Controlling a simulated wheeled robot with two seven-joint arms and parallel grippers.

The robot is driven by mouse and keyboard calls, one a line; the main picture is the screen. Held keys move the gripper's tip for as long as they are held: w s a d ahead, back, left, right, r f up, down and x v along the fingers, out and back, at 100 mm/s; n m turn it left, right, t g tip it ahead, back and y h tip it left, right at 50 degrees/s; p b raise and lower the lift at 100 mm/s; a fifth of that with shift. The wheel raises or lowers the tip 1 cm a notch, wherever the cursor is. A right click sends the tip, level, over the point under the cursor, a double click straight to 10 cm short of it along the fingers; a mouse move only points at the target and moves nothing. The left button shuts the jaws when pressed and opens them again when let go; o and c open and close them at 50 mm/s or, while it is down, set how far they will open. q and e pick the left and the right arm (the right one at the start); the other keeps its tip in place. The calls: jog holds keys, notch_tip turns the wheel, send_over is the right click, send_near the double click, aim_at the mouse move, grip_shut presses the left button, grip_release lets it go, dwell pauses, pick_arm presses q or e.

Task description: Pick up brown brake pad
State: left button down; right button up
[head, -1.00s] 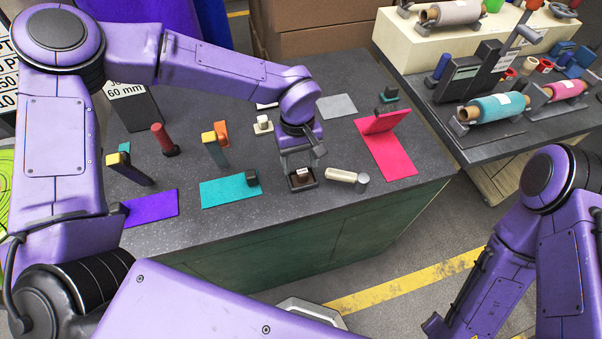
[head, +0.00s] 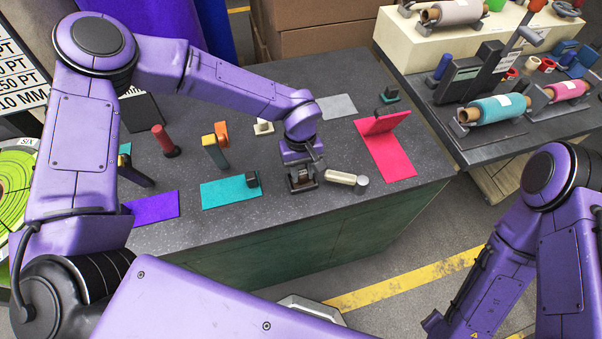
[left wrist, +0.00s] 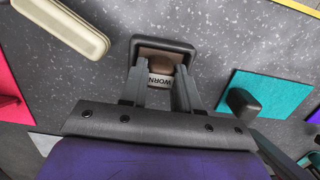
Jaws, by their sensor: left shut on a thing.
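The brown brake pad (left wrist: 160,57) sits in a small dark tray (left wrist: 165,42) in the left wrist view, with a white label reading WORN at its near side. My left gripper (left wrist: 159,82) reaches down over the tray, its two fingers on either side of the labelled part and shut on it. In the head view my left gripper (head: 302,180) is at the tray near the table's front edge and hides the pad. Only part of my right arm shows at the lower right; its gripper is not seen.
A cream cylinder (head: 341,177) lies just right of the tray. A teal felt sheet (head: 222,195) with a dark block lies left, a pink sheet (head: 390,158) right. Several upright tools stand at the left. A grey sheet (head: 337,107) lies behind.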

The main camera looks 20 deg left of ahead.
pick_arm(q)
jog(key=shift+w+r+b, duration=0.1)
jog(key=shift+r+b, duration=0.3)
jog(key=shift+r, duration=0.05)
jog(key=shift+r+b, duration=0.4)
jog(key=shift+r, duration=0.35)
jog(key=s+a+r+b, duration=0.1)
jog(key=s+a+r, duration=0.4)
jog(key=s+r, duration=0.5)
jog(key=s, duration=0.3)
jog(key=shift+s+r+b, duration=0.2)
jog(key=shift+r+b, duration=0.05)
jog(key=shift+b, duration=0.15)
jog(key=shift+a, duration=0.1)
